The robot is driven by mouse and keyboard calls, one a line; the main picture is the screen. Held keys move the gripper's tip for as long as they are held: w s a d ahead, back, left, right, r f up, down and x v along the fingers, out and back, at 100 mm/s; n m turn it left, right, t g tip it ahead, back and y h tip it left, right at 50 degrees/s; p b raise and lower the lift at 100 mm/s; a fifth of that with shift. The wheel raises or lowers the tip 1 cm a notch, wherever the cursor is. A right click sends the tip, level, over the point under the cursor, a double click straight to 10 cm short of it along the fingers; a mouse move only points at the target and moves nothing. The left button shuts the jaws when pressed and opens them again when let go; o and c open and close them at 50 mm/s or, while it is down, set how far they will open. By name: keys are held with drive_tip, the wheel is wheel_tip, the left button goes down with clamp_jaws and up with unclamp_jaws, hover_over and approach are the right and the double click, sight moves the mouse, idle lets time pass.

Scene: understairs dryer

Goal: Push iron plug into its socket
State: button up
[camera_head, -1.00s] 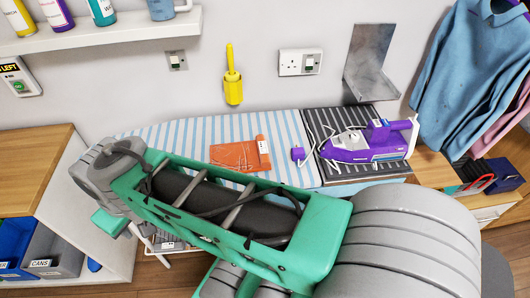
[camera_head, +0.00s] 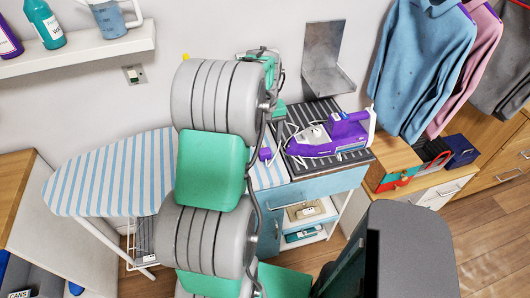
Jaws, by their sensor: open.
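The purple iron (camera_head: 338,136) rests on the dark ribbed pad (camera_head: 314,113) at the right end of the ironing board. Its small purple plug (camera_head: 265,154) lies to the left of the iron, at the pad's left edge, partly beside my arm. A pale cord runs near it.
A striped ironing board (camera_head: 110,175) extends left behind my arm. A metal bracket (camera_head: 325,62) is on the wall above the pad. A wall switch (camera_head: 134,74) is at left. Shirts (camera_head: 420,65) hang at right. A shelf (camera_head: 85,48) holds bottles and a jug.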

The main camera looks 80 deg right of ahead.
sight(266, 152)
drive_tip(key=f, duration=0.2)
drive_tip(key=f+p, duration=0.1)
drive_tip(key=f, duration=0.4)
drive_tip(key=shift+s+a+f+p, duration=0.1)
drive_tip(key=shift+a+f+p, duration=0.15)
drive_tip(key=shift+a+p, duration=0.1)
drive_tip(key=shift+c, duration=0.4)
clamp_jaws()
